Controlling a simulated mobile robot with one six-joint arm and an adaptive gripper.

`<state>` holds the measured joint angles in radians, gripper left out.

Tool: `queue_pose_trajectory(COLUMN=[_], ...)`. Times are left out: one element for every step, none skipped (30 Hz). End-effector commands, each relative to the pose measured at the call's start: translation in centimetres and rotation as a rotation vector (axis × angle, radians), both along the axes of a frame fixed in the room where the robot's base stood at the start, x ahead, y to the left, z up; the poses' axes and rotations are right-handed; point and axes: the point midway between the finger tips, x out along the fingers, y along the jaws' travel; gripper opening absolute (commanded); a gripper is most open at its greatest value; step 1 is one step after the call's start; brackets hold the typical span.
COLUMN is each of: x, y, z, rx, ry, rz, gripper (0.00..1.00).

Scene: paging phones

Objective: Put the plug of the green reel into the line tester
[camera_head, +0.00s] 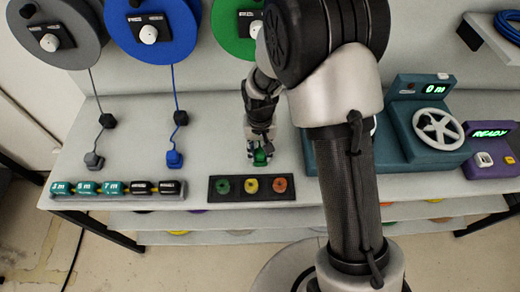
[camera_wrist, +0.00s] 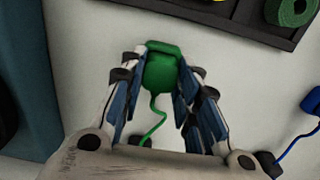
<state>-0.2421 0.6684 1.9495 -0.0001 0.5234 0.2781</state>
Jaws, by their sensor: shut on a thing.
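The green plug (camera_head: 261,159) is between the fingers of my gripper (camera_head: 260,147), over the pale bench just behind the black tray. In the wrist view the fingers of my gripper (camera_wrist: 162,78) are shut on both sides of the green plug (camera_wrist: 161,72). Its green cord (camera_wrist: 155,118) curls back toward the palm. The green reel (camera_head: 232,38) is on the back panel, partly hidden by my arm. A purple box with a lit READY display (camera_head: 490,150), seemingly the line tester, stands at the far right. It has light sockets on its front.
A black tray (camera_head: 238,190) with green, yellow and orange rounds lies at the front. A teal machine with a handwheel (camera_head: 405,150) stands between my gripper and the purple box. Grey (camera_head: 93,160) and blue (camera_head: 175,159) plugs rest left. A label rack (camera_head: 118,189) is front left.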

Motion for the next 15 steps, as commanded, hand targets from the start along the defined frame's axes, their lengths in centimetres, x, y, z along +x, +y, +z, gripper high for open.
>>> queue_pose_trajectory(x=[0.0, 0.0, 0.0, 0.0, 0.0, 0.0, 0.0, 0.0, 0.0, 0.0, 0.0, 0.0, 0.0, 0.0, 0.0], y=[0.0, 0.0, 0.0, 0.0, 0.0, 0.0, 0.0, 0.0, 0.0, 0.0, 0.0, 0.0, 0.0, 0.0, 0.0], z=[0.0, 0.1, 0.3, 0.6, 0.8, 1.2, 1.5, 1.7, 2.1, 2.3, 2.6, 2.9, 3.1, 3.4, 3.7], rx=[0.0, 0.0, 0.0, 0.0, 0.0, 0.0, 0.0, 0.0, 0.0, 0.0, 0.0, 0.0, 0.0, 0.0, 0.0], ry=[0.0, 0.0, 0.0, 0.0, -0.001, -0.001, -0.001, -0.001, -0.001, 0.0, 0.0, 0.0, 0.0, 0.0, 0.0], rz=[0.0, 0.0, 0.0, 0.0, 0.0, 0.0, 0.0, 0.0, 0.0, 0.0, 0.0, 0.0, 0.0, 0.0, 0.0], gripper=[0.12, 0.12, 0.12, 0.12, 0.12, 0.12, 0.12, 0.12, 0.12, 0.12, 0.12, 0.12, 0.12, 0.12, 0.12])
